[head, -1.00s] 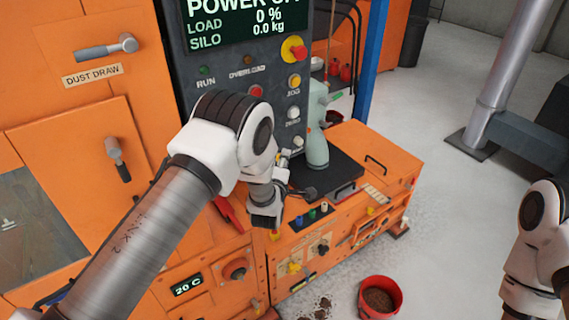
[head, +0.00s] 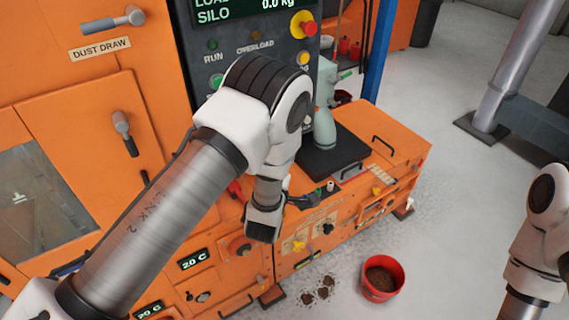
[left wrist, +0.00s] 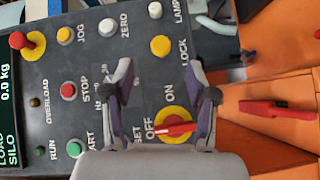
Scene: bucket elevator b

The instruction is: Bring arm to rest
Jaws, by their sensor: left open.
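My left arm (head: 160,220) reaches in from the left of the head view, with its elbow in front of the dark control panel (head: 250,47). My left gripper (left wrist: 162,82) is open and empty in the left wrist view, its two fingers spread over the panel face. A red-handled OFF/ON switch (left wrist: 173,129) on a yellow plate shows between the fingers; I cannot tell whether they touch the panel. In the head view the gripper is small, dark and partly hidden by my wrist. My right arm (head: 540,230) shows at the right edge; its gripper is out of view.
An orange machine (head: 90,110) fills the left, with a low orange cabinet (head: 400,150) beside it. A red bucket (head: 383,278) of brown material stands on the floor near small spills. A red lever (left wrist: 275,109) shows in the left wrist view.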

